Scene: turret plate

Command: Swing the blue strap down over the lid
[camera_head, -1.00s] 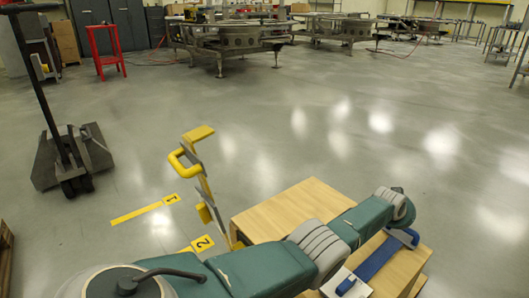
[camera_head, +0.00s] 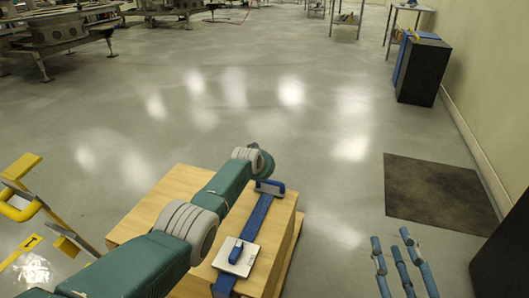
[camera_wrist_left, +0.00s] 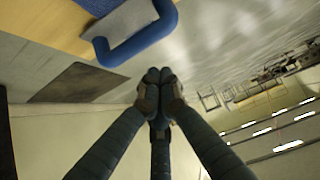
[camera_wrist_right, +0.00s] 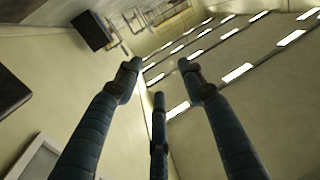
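The blue strap (camera_head: 257,217) runs along the top of a light wooden box (camera_head: 155,200), which seems to be the lidded one. At its far end is a blue handle (camera_head: 268,188); nearer me is a white plate with a blue latch (camera_head: 237,257). I cannot tell if the strap touches the lid. My left arm crosses above the box, hiding part of it. My left gripper (camera_wrist_left: 158,88) has its fingertips together and empty, apart from the blue handle (camera_wrist_left: 140,42). My right gripper (camera_head: 398,252) is right of the box; its fingers are spread and empty in the right wrist view (camera_wrist_right: 159,80).
A yellow-handled cart (camera_head: 20,205) stands left of the box. A dark mat (camera_head: 436,192) lies on the floor at right, with a black cabinet (camera_head: 422,72) beyond it. A dark block (camera_head: 505,255) is at the lower right edge. The floor behind the box is clear.

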